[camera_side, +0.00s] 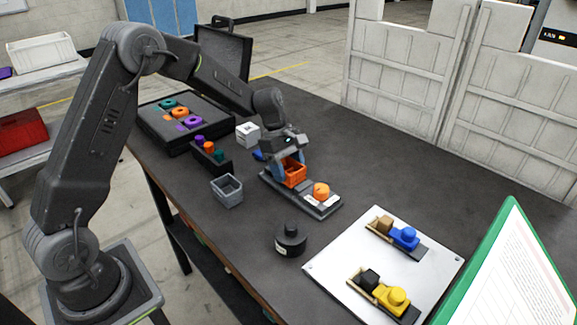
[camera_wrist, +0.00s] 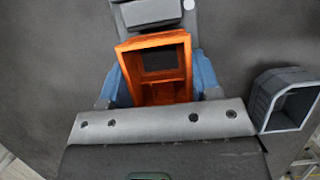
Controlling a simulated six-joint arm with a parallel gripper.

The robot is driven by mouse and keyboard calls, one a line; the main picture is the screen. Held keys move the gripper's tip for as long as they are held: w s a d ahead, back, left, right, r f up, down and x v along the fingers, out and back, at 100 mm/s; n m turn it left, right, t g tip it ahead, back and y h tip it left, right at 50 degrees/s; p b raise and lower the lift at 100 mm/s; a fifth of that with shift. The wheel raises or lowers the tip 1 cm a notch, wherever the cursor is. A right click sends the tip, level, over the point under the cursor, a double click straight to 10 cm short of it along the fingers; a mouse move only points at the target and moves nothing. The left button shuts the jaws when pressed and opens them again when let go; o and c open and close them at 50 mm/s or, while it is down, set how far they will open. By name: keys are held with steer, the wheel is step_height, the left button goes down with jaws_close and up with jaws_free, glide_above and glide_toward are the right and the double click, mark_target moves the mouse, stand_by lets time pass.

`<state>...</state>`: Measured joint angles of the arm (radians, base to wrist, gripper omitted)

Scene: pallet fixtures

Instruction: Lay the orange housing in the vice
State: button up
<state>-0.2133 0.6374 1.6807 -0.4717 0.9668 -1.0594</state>
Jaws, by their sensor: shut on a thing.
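The orange housing (camera_side: 294,173) is an open, box-like part between the blue fingers of my gripper (camera_side: 281,167). In the wrist view the housing (camera_wrist: 125,72) shows its open face and inner walls, with a blue finger on each side of it. My gripper is shut on it. The housing is over or on a long grey fixture (camera_side: 322,208), which looks like the vice. A grey block of the fixture (camera_wrist: 150,13) shows just past the housing in the wrist view. I cannot tell whether the housing touches the fixture. Its underside is hidden.
An orange round cap (camera_side: 321,190) sits on the fixture's near end. A grey bin (camera_side: 227,189), a black cylinder (camera_side: 290,240) and a rack of coloured pegs (camera_side: 211,155) stand nearby. A white plate (camera_side: 345,270) bears blue and yellow parts. The back right tabletop is clear.

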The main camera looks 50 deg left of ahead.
steer(key=shift+f, duration=0.5)
steer(key=o, duration=1.3)
steer(key=shift+r, duration=4.55)
